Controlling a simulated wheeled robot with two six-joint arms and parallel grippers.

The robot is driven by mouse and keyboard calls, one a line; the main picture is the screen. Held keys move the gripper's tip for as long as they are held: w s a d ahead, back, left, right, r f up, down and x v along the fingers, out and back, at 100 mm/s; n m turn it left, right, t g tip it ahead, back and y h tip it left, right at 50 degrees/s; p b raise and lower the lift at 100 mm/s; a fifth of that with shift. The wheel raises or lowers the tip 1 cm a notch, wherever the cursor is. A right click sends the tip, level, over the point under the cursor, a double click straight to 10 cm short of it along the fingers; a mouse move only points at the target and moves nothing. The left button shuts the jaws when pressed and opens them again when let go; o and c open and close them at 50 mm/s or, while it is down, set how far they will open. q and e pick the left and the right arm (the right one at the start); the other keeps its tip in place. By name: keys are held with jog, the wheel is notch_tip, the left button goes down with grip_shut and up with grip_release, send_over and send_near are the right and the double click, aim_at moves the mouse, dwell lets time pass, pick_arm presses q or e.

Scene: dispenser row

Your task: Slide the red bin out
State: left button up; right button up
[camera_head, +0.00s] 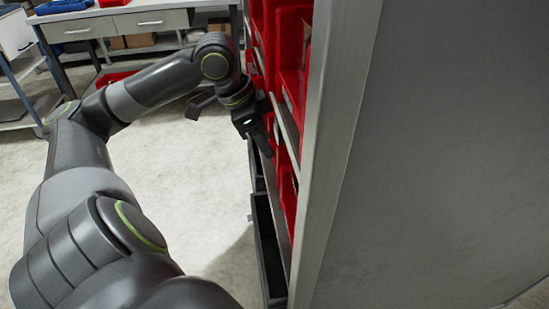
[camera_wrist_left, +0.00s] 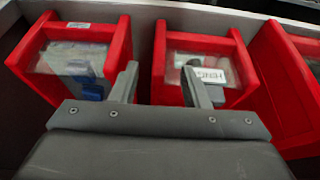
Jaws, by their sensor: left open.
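Several red bins sit in the dispenser row. In the left wrist view one red bin (camera_wrist_left: 159,62) is at the centre, with a label and clear-covered contents. Another red bin (camera_wrist_left: 124,45) stands to its left, holding blue and grey items. A third red bin (camera_wrist_left: 283,75) is partly cut off at the right. My left gripper (camera_wrist_left: 160,82) is open, its two fingers apart in front of the left and centre bins. In the head view my left gripper (camera_head: 262,145) is at the shelf front, beside red bins (camera_head: 292,55). My right gripper is not in view.
The grey side panel (camera_head: 430,150) of the shelf fills the right of the head view. A dark open drawer or tray (camera_head: 268,245) juts out low at the shelf front. A workbench (camera_head: 130,22) stands at the back left. The pale floor (camera_head: 190,190) between is clear.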

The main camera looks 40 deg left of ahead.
aim_at(277, 160)
pick_arm(q)
jog(key=b+x, duration=0.1)
jog(key=x, duration=0.3)
jog(key=shift+f, duration=0.2)
jog(key=shift+b+x, duration=0.3)
jog(key=shift+x, duration=0.55)
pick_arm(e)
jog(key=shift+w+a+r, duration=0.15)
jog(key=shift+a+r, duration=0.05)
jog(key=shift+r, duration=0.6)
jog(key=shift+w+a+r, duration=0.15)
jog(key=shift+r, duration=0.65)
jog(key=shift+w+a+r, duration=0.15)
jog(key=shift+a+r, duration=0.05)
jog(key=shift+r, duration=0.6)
pick_arm(q)
grip_shut()
